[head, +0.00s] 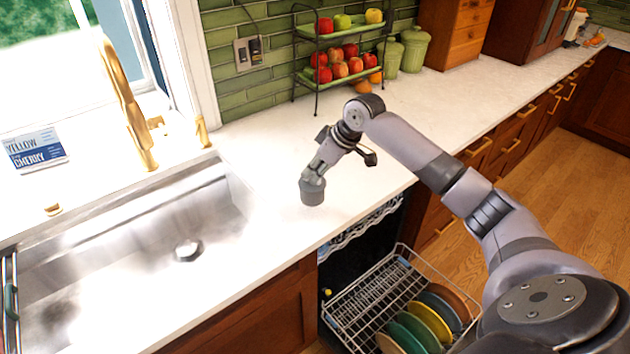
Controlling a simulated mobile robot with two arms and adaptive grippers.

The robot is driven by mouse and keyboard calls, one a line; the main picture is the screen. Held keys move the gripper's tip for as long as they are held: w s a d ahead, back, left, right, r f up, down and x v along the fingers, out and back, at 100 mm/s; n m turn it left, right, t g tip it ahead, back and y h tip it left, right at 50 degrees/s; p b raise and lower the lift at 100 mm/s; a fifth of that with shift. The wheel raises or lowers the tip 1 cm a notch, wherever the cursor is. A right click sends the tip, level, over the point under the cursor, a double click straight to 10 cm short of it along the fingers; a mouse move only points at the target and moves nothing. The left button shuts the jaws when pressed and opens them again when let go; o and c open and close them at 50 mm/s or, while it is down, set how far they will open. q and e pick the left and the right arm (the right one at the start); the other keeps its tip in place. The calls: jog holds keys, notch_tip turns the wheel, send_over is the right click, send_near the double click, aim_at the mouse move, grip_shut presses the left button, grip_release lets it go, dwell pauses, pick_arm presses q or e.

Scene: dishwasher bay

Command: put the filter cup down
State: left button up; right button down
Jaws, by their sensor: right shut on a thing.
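The filter cup (312,191) is a small grey cylinder, held over the white counter (270,158) just right of the sink. I cannot tell whether its bottom touches the counter. My right gripper (314,176) points down and is shut on the cup, covering its top. My right arm reaches in from the lower right. My left gripper is not in view.
A steel sink (120,235) with a gold faucet (130,105) is at the left. The open dishwasher rack (350,318) holds several plates below the counter edge. A fruit stand (340,55) and green canisters (414,48) stand behind. The counter around the cup is clear.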

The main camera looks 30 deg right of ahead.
jog(key=shift+f+p, duration=0.3)
jog(key=shift+f, duration=1.75)
jog(key=shift+f, duration=0.1)
jog(key=c, duration=1.6)
grip_release()
jog(key=shift+s+d+r, duration=0.1)
jog(key=shift+s+r, duration=0.05)
jog(key=shift+r, duration=0.35)
jog(key=b+v, duration=0.2)
jog(key=v, duration=0.9)
